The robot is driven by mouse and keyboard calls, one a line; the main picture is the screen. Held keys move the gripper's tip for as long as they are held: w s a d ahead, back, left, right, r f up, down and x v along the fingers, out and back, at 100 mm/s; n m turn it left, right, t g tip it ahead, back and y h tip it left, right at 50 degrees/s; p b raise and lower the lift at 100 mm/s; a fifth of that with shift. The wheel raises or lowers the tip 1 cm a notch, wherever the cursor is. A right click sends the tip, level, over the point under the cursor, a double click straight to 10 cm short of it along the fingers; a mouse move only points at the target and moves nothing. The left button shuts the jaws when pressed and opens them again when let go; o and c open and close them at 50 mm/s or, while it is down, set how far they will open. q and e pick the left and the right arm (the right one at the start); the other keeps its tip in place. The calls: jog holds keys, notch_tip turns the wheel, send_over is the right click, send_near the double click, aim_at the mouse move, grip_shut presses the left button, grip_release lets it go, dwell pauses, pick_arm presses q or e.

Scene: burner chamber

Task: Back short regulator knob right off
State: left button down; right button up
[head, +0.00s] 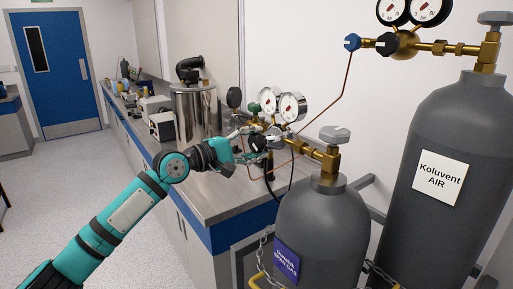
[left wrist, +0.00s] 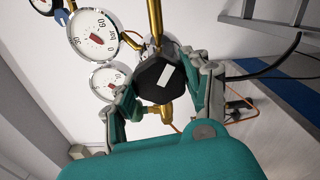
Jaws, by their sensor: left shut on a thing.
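The short dark grey cylinder (head: 322,230) stands at the front, with a brass regulator and two round gauges (head: 280,106) above the counter's edge. Its black regulator knob (head: 257,142) faces my left arm and is partly hidden by the fingers. In the left wrist view the knob (left wrist: 165,77) is faceted, with a white mark on its face. My left gripper (head: 246,148) has one finger on each side of the knob and is shut on it; the fingers also show in the left wrist view (left wrist: 163,88). My right gripper is not in view.
A taller cylinder (head: 440,190) labelled Koluvent AIR stands at the right with its own regulator (head: 400,42). A thin copper line (head: 347,78) runs between the regulators. Chains cross the cylinders. The counter (head: 215,190) holds a steel vessel (head: 194,112). The floor at left is clear.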

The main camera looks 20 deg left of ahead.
pick_arm(q)
jog(key=m, duration=0.1)
jog(key=m+b, duration=0.2)
jog(key=m, duration=0.1)
jog(key=shift+f, duration=0.25)
jog(key=shift+r+m+b, duration=0.2)
jog(key=shift+m+b, duration=0.1)
jog(key=shift+m, duration=0.7)
jog(key=shift+f+m+b, duration=0.15)
jog(key=shift+m+b, duration=0.2)
jog(key=shift+m, duration=0.05)
jog(key=m+b, duration=0.1)
jog(key=m, duration=0.2)
jog(key=shift+f+b, duration=0.1)
jog(key=shift+b, duration=0.25)
jog(key=shift+m+b, duration=0.3)
jog(key=shift+m, duration=0.7)
jog(key=shift+r+m, duration=0.2)
jog(key=shift+m, duration=0.9)
